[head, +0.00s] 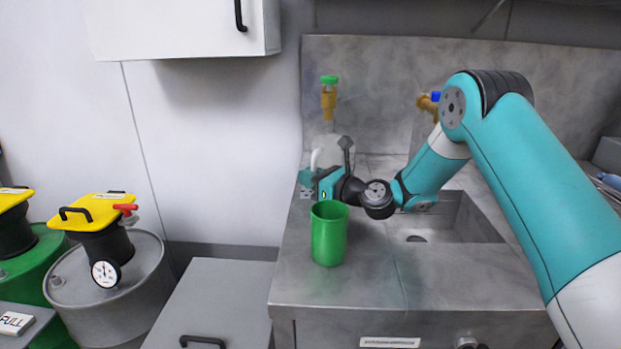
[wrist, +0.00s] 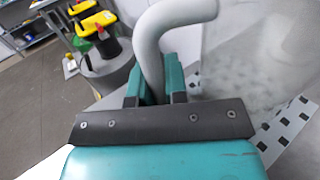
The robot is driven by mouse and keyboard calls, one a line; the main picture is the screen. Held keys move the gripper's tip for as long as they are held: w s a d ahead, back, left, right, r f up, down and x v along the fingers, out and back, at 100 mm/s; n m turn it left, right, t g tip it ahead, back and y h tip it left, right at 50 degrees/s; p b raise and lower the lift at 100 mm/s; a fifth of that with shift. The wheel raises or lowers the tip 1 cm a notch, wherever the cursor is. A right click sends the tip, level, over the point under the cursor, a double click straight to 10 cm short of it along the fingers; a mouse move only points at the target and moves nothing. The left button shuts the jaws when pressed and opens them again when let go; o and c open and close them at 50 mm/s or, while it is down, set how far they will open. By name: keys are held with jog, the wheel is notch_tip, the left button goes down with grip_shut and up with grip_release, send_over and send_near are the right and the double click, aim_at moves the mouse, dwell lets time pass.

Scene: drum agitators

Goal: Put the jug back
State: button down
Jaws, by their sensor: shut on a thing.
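The jug (head: 340,147) is whitish and stands out faintly against the grey backsplash, below the green-handled tap in the head view. My gripper (wrist: 154,82) is shut on the jug's thick pale curved handle (wrist: 158,40), which rises between the teal fingers in the wrist view. In the head view my gripper (head: 314,179) is at the counter's back left, and it partly hides the jug. Whether the jug's base touches the counter is hidden.
A green cup (head: 329,235) stands on the steel counter (head: 370,285) just in front of my gripper. A sink (head: 455,220) is to the right. A brass tap (head: 329,98) is above the jug. A checkered marker patch (head: 306,193) lies at the counter's left edge. Drums (head: 115,290) stand left.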

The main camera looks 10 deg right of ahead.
jog(key=shift+f, duration=0.2)
jog(key=c, duration=1.1)
grip_release()
jog(key=shift+c, duration=0.2)
jog(key=shift+r, duration=0.2)
jog(key=b+v, duration=0.1)
jog(key=v, duration=0.2)
jog(key=b+v, duration=0.1)
jog(key=v, duration=0.3)
jog(key=b+v, duration=0.1)
jog(key=v, duration=0.3)
jog(key=shift+w+f, duration=0.1)
jog(key=shift+f, duration=0.2)
jog(key=shift+s+d+r+b, duration=0.15)
jog(key=shift+s+d+b, duration=0.25)
jog(key=shift+s, duration=0.15)
jog(key=shift+r, duration=0.1)
